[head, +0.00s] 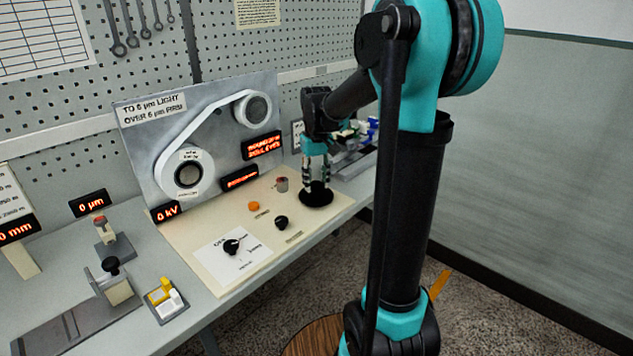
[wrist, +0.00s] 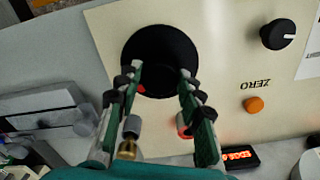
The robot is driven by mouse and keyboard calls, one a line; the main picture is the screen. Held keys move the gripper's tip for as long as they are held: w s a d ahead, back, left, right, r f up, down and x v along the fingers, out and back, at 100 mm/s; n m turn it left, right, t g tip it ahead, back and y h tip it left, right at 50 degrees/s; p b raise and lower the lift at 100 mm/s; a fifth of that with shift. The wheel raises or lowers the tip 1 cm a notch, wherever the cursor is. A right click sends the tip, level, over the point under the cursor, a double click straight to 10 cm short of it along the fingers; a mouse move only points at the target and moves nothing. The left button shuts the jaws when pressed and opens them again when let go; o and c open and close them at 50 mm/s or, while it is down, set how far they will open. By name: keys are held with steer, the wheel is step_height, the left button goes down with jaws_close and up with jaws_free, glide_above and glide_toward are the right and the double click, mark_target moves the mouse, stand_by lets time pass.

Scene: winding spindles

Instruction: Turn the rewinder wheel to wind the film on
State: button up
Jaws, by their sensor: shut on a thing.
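The black round rewinder wheel (head: 318,200) lies flat at the right end of the cream panel; it also shows in the wrist view (wrist: 160,45). My gripper (head: 316,182) points down onto the wheel. In the wrist view its green fingers (wrist: 160,74) reach over the wheel's near part and are shut on it with a gap between them. The exact gripped part is dark and cannot be made out. The white film (head: 213,118) runs between a lower-left reel (head: 187,175) and an upper-right reel (head: 257,110) on the upright board.
An orange button (head: 254,206), a black knob (head: 281,223), a dial (head: 231,246) and a red-topped post (head: 282,184) stand on the panel near the wheel. Red-lit displays (head: 262,146) are by the reels. Fixtures (head: 113,285) occupy the bench's left; small parts sit behind my gripper.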

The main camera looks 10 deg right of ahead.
mark_target(316, 184)
steer(key=m, duration=0.5)
steer(key=shift+a+m, duration=0.1)
steer(key=shift+m, duration=2.3)
steer(key=o, duration=1.2)
steer(key=shift+c, duration=0.2)
step_height(316, 184, up, 12)
